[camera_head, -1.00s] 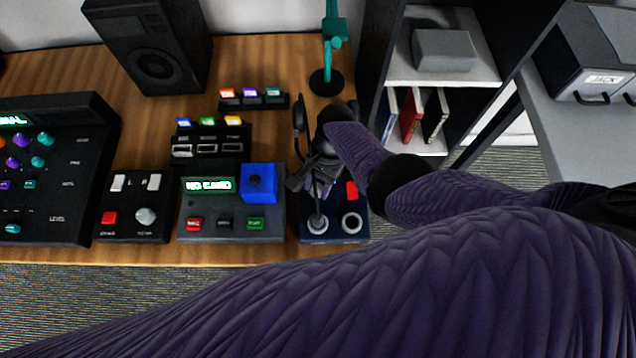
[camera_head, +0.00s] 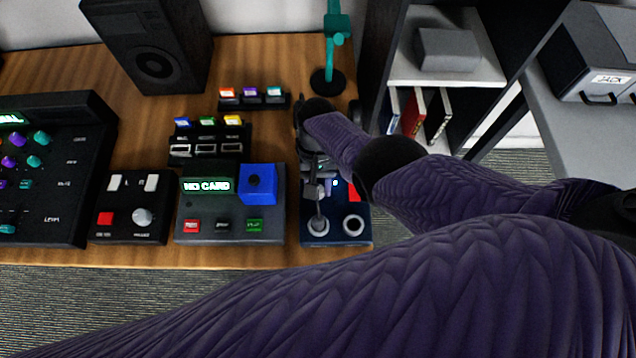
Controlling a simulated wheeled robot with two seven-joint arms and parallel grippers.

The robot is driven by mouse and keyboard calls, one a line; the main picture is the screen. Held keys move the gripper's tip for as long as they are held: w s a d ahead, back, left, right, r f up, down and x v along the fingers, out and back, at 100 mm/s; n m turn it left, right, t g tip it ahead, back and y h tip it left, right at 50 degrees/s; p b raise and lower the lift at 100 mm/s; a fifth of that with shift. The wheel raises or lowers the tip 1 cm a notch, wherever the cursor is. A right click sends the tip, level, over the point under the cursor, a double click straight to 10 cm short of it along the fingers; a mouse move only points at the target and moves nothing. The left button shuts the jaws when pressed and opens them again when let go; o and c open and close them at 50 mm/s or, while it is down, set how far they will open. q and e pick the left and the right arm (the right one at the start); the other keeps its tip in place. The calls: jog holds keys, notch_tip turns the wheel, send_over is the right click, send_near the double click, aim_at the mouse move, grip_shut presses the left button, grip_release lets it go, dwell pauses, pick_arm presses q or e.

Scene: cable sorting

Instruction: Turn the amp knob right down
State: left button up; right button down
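A small black box (camera_head: 104,231) with two white switches marked L and R, a red button and a round grey knob (camera_head: 142,217) stands at the front left of the desk; it looks like the amp, but its small labels are blurred. My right gripper (camera_head: 319,192), dark grey, is over a dark blue box (camera_head: 335,240) at the desk's right front, well to the right of the grey knob. Its fingers are small and partly hidden, so I cannot tell whether they are open. My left gripper is out of view.
A grey console (camera_head: 187,212) reading NO CARD, with a blue block (camera_head: 258,184) on it, stands between the black box and my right gripper. A mixer (camera_head: 60,190) is at far left. A teal stand (camera_head: 334,62) and speaker (camera_head: 155,50) stand behind.

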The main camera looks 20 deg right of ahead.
dwell(0.4)
jog(key=shift+c, duration=1.5)
grip_release()
jog(key=p+v, duration=0.4)
jog(key=v, duration=0.6)
jog(key=shift+s+f, duration=0.1)
